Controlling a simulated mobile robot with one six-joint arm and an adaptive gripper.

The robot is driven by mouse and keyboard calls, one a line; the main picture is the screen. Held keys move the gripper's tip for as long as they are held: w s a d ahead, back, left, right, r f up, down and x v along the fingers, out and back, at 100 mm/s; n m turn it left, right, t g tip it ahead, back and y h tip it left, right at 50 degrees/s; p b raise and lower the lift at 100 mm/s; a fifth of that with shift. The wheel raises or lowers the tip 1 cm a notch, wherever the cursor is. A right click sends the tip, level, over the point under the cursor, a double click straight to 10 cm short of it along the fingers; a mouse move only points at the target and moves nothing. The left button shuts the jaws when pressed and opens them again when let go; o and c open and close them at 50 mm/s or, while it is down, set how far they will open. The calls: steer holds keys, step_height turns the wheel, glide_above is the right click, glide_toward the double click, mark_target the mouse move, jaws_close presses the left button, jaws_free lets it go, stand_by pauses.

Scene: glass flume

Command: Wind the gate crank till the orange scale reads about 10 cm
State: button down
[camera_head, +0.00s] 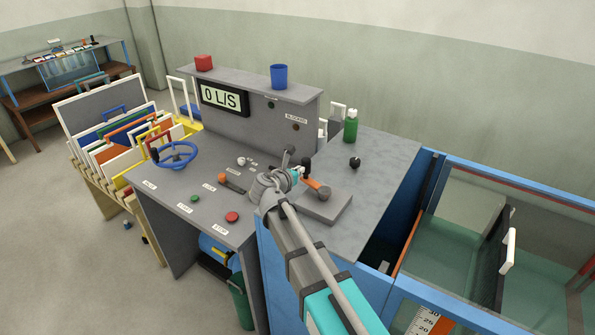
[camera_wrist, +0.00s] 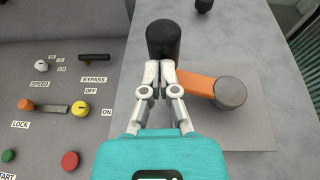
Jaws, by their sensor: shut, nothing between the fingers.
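The gate crank has an orange arm (camera_wrist: 192,83) on a grey round hub (camera_wrist: 230,93), with an upright black handle (camera_wrist: 163,38) at its left end in the wrist view. The crank's orange arm also shows in the head view (camera_head: 317,186), on a grey block. My gripper (camera_wrist: 160,67) is shut and empty, its fingertips close beside the black handle; I cannot tell whether they touch it. The scale (camera_head: 422,321) on the flume's near side is cut off by the bottom edge; "30" shows, but its reading cannot be told.
A control desk (camera_head: 205,190) with buttons, a lever and a blue handwheel (camera_head: 174,154) lies left of the crank. A black knob (camera_head: 355,162) and a green bottle (camera_head: 351,125) stand beyond it. The glass flume (camera_head: 470,245), with water and a dark plate, is at right.

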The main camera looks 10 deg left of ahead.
steer(key=shift+s, duration=0.15)
steer(key=a+p+v, duration=0.2)
steer(key=p+v, duration=0.1)
steer(key=v, duration=1)
steer(key=shift+f, duration=0.4)
steer(key=shift+d, duration=0.1)
